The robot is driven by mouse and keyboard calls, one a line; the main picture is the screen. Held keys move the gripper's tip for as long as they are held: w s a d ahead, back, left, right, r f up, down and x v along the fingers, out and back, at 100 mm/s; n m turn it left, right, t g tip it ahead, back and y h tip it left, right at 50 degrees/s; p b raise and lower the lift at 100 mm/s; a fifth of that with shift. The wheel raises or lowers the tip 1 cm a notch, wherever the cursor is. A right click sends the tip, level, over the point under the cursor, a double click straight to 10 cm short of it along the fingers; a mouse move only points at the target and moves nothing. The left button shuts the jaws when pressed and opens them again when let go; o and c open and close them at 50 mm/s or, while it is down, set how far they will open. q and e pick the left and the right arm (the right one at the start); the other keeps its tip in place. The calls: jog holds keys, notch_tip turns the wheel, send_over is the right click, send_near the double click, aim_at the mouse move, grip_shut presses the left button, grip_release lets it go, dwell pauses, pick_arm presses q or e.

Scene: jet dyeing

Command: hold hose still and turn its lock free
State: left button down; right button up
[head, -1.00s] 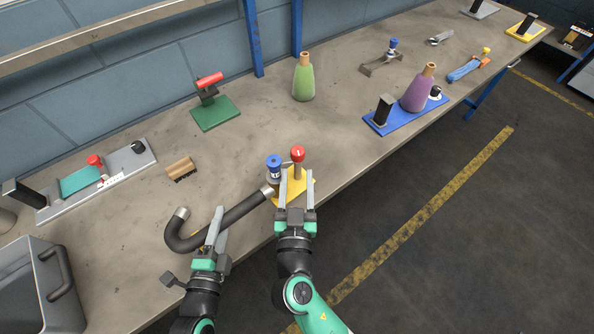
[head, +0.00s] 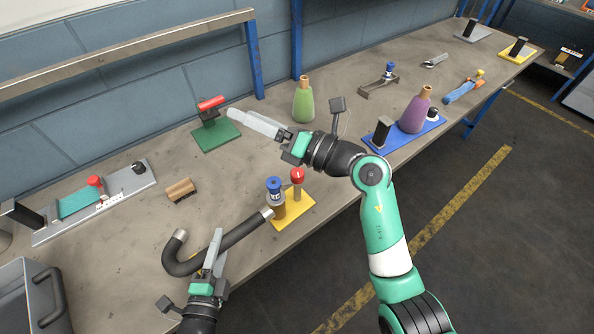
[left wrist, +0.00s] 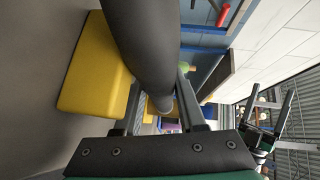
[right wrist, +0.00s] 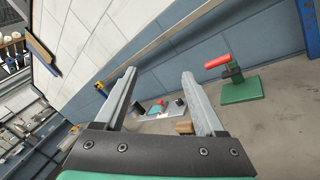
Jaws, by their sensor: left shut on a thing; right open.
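The dark hose (head: 238,232) is bent like a hook, with a metal collar at each end. Its right end meets the brown fitting with a blue cap (head: 275,188) on a yellow base (head: 303,207). A red knob (head: 297,175) on a post stands beside the blue cap. My left gripper (head: 215,242) is shut on the hose near its bend; the hose (left wrist: 145,40) runs between its fingers in the left wrist view. My right gripper (head: 236,118) is open and empty, raised behind the yellow base and pointing left. Its spread fingers (right wrist: 158,77) show in the right wrist view.
A green base with a red handle (head: 210,104) is near the right fingertips. A green bottle (head: 303,104) stands behind the right gripper. A brown block (head: 180,190), a grey plate (head: 130,184) and a grey bin (head: 22,290) are at left. Bench between is clear.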

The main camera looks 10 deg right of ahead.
jog(key=d+f+n+g+h, duration=0.3)
jog(key=d+f+n+g, duration=0.1)
jog(key=d+n, duration=0.15)
jog(key=n+g+h, duration=0.4)
jog(key=n+g, duration=0.1)
send_near(298, 172)
jog(key=x, duration=1)
jog(key=shift+a, duration=0.15)
grip_shut()
